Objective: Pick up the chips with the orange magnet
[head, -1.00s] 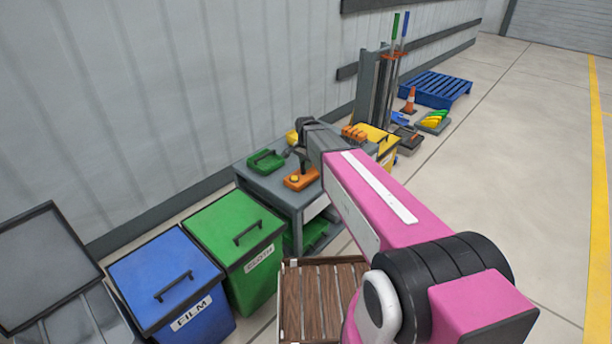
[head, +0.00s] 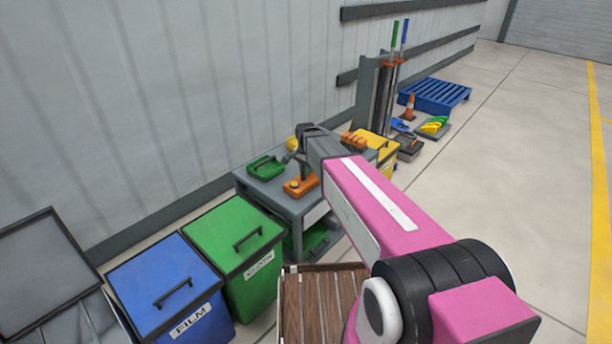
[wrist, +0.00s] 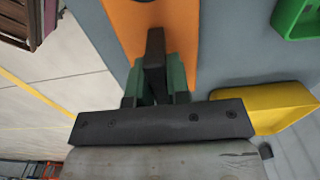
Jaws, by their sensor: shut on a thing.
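The orange magnet (head: 305,187) lies on the top of the grey cart, with a yellow round part on it. In the wrist view it shows as a broad orange body (wrist: 180,25) with a dark upright handle (wrist: 155,55). My gripper (wrist: 155,88) has its green fingers shut on the dark handle. In the head view my arm hides part of the gripper and the cart. I cannot make out any chips.
Green (head: 225,225) and blue (head: 160,270) lidded bins stand left. A slatted wooden box (head: 320,305) is in front. Floor at right is open.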

